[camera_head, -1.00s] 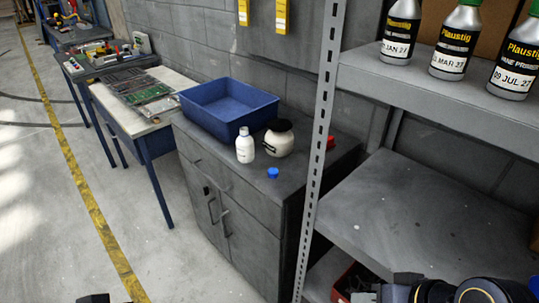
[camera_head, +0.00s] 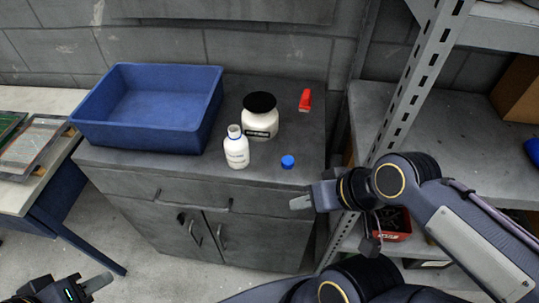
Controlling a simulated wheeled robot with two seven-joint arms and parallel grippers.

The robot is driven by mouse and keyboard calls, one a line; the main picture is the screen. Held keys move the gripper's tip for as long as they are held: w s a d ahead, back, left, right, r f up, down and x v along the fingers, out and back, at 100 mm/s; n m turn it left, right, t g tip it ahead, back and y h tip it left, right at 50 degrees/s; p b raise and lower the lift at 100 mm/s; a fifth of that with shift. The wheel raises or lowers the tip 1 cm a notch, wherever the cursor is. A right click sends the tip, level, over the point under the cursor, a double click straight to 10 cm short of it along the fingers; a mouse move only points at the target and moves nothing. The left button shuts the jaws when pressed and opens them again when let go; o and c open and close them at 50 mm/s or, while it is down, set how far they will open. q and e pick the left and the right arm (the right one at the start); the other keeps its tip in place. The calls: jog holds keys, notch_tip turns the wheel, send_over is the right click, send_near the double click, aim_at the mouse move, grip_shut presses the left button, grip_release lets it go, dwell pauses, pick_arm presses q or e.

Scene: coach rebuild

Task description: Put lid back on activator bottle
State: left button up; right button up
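An open white bottle with a blue neck ring (camera_head: 236,152) stands upright on the grey cabinet top near its front edge. A blue lid (camera_head: 288,161) lies on the cabinet top to the right of the bottle, apart from it. My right gripper (camera_head: 300,202) is in front of the cabinet's front edge, below and slightly right of the lid, touching neither lid nor bottle. Its finger gap is not clear. My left gripper (camera_head: 92,285) is low at the bottom left, over the floor, away from the cabinet. Its opening is not clear either.
A white jar with a black lid (camera_head: 260,118) stands just behind the bottle. A blue bin (camera_head: 148,110) fills the cabinet's left. A red object (camera_head: 305,100) lies at the back right. A metal shelf upright (camera_head: 410,85) rises right of the cabinet, near my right arm.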

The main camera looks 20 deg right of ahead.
jog(key=shift+w+a, duration=0.1)
jog(key=shift+o, duration=1.7)
jog(key=shift+r, duration=0.15)
jog(key=shift+o, duration=0.5)
jog(key=w+d+r+m+g+h+p, duration=0.1)
jog(key=w+d+r+m+g, duration=0.1)
jog(key=w, duration=0.6)
jog(key=shift+d+r+m+g, duration=0.25)
jog(key=shift+d+m+g, duration=0.45)
jog(key=w+m+g, duration=0.1)
jog(key=w, duration=0.2)
jog(key=w+d+f+m+g+h+p, duration=0.1)
jog(key=w, duration=0.2)
jog(key=w+f+m+g, duration=0.1)
jog(key=w, duration=0.2)
jog(key=shift+w+d+f+h, duration=0.2)
jog(key=shift+d+f+h, duration=0.1)
jog(key=shift+h, duration=0.1)
jog(key=shift+w+m, duration=0.15)
jog(key=shift+m, duration=0.15)
jog(key=shift+f, duration=0.15)
